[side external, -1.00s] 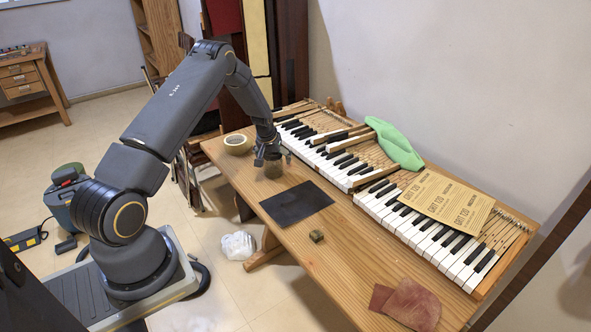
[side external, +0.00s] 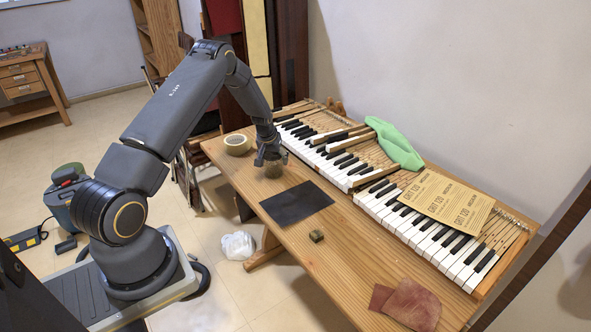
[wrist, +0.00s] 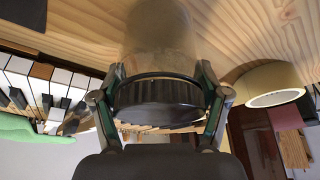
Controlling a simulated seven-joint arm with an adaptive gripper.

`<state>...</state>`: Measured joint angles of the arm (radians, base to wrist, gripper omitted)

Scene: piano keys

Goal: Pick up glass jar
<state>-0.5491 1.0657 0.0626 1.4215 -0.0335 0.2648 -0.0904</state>
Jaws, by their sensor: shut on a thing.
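The glass jar (side external: 273,170) stands on the wooden table near its far end in the side external view, largely covered by my gripper (side external: 271,157). In the wrist view the jar's clear, brownish body (wrist: 160,38) shows large, with a black ribbed lid (wrist: 158,96) towards me. My gripper (wrist: 158,82) has one finger on each side of the jar near the lid and is shut on it. The jar looks upright, with its base at the tabletop; any small gap under it cannot be told.
A tape roll (side external: 237,144) sits just left of the jar. A black mat (side external: 296,203) and a small block (side external: 316,236) lie nearer the camera. Piano keys (side external: 350,165) line the wall side, with a green object (side external: 394,143) and sandpaper sheets (side external: 447,200) on them.

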